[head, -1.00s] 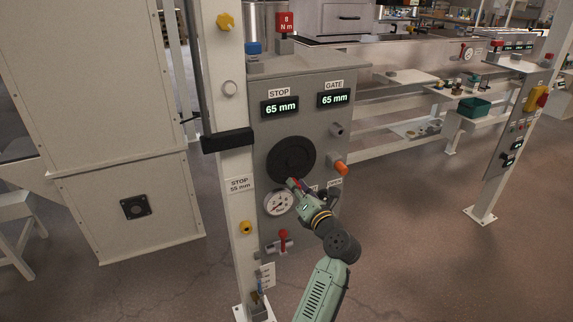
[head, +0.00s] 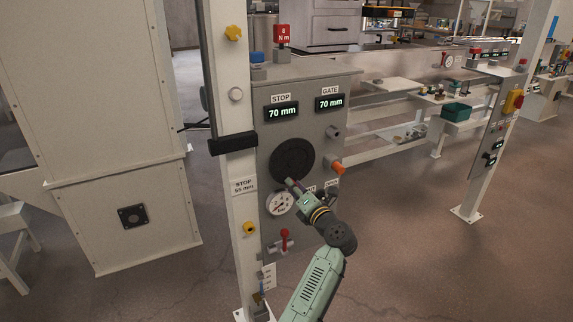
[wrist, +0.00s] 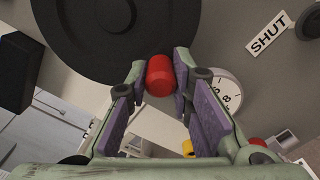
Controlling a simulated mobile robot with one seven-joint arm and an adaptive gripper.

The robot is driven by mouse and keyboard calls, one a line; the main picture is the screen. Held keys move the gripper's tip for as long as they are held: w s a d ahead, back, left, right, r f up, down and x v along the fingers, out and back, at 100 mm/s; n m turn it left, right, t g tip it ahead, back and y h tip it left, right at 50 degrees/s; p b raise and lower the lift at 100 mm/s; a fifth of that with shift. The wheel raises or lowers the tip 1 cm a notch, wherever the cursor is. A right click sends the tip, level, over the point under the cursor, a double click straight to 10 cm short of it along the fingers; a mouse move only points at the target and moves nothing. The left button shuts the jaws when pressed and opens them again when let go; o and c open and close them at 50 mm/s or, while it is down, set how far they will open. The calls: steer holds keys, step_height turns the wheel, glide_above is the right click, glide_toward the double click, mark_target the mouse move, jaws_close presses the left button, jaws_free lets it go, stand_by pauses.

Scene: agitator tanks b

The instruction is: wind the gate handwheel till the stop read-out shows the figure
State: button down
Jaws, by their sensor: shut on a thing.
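The gate handwheel is a black disc (head: 292,158) on the front of the grey panel, and it fills the top of the wrist view (wrist: 120,40). A red knob (wrist: 160,76) stands out at its lower rim. My gripper (wrist: 160,82) is shut on this knob, one finger on each side. In the head view my gripper (head: 292,186) is at the wheel's lower edge. The STOP read-out (head: 282,112) shows 70 mm and the GATE read-out (head: 330,103) shows 70 mm. A tag (head: 243,186) on the post reads STOP 55 mm.
A dial gauge (head: 279,203) sits just below the wheel. An orange knob (head: 338,168) and a grey stub stick out at right. A black block (head: 232,143) juts from the post at left. A red-handled lever (head: 284,235) is below.

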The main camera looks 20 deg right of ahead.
steer(key=shift+r, duration=0.3)
steer(key=shift+w+a+r+m, duration=0.15)
steer(key=shift+r+m, duration=0.15)
steer(key=shift+r, duration=0.2)
steer(key=shift+a+f+m, duration=0.3)
steer(key=shift+m, duration=0.1)
steer(key=shift+r, duration=0.35)
steer(key=shift+a+f+m, duration=0.1)
steer(key=shift+a+m, duration=0.1)
steer(key=shift+m, duration=0.3)
steer(key=shift+a+r+m, duration=0.2)
steer(key=shift+a+m, duration=0.15)
steer(key=shift+m, duration=0.55)
steer(key=shift+s+a+f+m, duration=0.15)
steer(key=shift+s+a+m, duration=0.05)
steer(key=shift+m, duration=0.2)
